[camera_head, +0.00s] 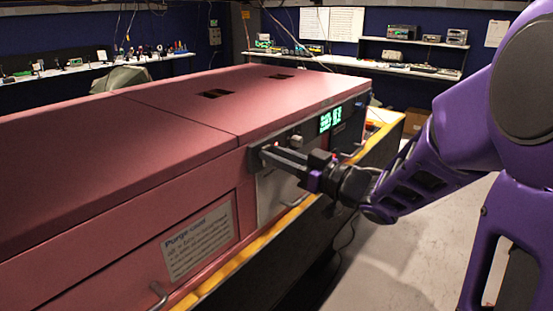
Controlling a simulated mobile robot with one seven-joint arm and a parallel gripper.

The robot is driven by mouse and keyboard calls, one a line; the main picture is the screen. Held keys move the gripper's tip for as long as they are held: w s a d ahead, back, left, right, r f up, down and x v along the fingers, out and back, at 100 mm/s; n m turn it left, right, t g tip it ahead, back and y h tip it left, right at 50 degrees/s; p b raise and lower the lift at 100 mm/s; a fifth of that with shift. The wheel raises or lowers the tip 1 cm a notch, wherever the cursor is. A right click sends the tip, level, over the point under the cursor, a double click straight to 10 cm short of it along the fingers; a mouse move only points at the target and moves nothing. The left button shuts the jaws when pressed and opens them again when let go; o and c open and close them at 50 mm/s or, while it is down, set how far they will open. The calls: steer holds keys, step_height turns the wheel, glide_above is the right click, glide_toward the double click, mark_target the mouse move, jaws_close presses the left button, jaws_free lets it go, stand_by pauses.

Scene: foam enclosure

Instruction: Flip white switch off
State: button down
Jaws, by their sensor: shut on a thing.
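My gripper (262,155) is at the left end of the control panel (352,128) on the front of the pink enclosure (160,135). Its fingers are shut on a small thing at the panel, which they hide. I cannot make out the white switch, and its position cannot be told. A small pale knob-like part (296,141) shows on the panel just above and to the right of the fingertips. A lit green display (330,120) is further right.
A metal handle (158,296) sticks out at the lower front near a "Purge" label (197,240). A yellow-edged ledge (262,243) runs below the enclosure front. Grey floor (385,265) is open at right. Cluttered benches stand along the back walls.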

steer(key=t+y+b, duration=0.1)
steer(key=b, duration=0.1)
steer(key=y+b, duration=0.1)
steer(key=b, duration=0.1)
steer(key=shift+f+t, duration=0.4)
steer(key=shift+d, duration=0.1)
steer(key=c, duration=0.6)
jaws_free()
steer(key=shift+c, duration=0.2)
steer(key=v, duration=1.7)
steer(key=shift+d, duration=0.15)
steer(key=shift+f, duration=0.1)
